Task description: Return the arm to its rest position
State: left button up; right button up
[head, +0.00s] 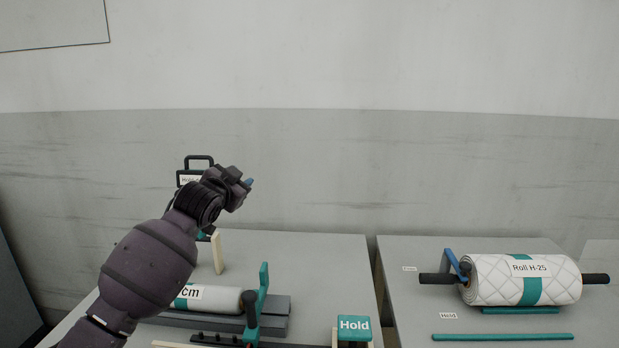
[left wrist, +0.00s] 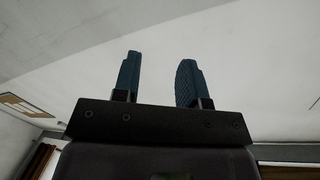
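My left arm comes in from the lower left in the head view, raised over the left table. Its gripper (head: 248,183) points up and to the right, above the table and in front of the grey wall. In the left wrist view the two blue fingers of the gripper (left wrist: 158,82) stand apart with nothing between them. Only ceiling and upper wall show behind them. My right gripper is in neither view.
The left table holds a white roll (head: 215,298) partly behind my arm, a teal lever (head: 263,283) and a "Hold" block (head: 354,326). The right table (head: 405,310) holds Roll H-25 (head: 515,282) with a blue lever (head: 452,262). A gap separates the tables.

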pick_arm(q)
jog(key=s+a+f+n+g+y, duration=0.1)
jog(key=s+a+f+n+g, duration=0.1)
jog(key=s+f, duration=1.1)
jog(key=s+a+f+n+g+y, duration=0.1)
jog(key=s+a+f, duration=0.4)
jog(key=s+f, duration=0.9)
jog(key=s+a+f+n+g+y, duration=0.1)
jog(key=s+f+n, duration=0.4)
jog(key=s+f, duration=0.9)
jog(key=s+a+g, duration=0.1)
jog(key=s+a, duration=0.1)
jog(key=s, duration=0.8)
jog(key=shift+a+f+g+y+p, duration=0.2)
jog(key=shift+a+g+y+p, duration=0.15)
jog(key=shift+g+y, duration=0.05)
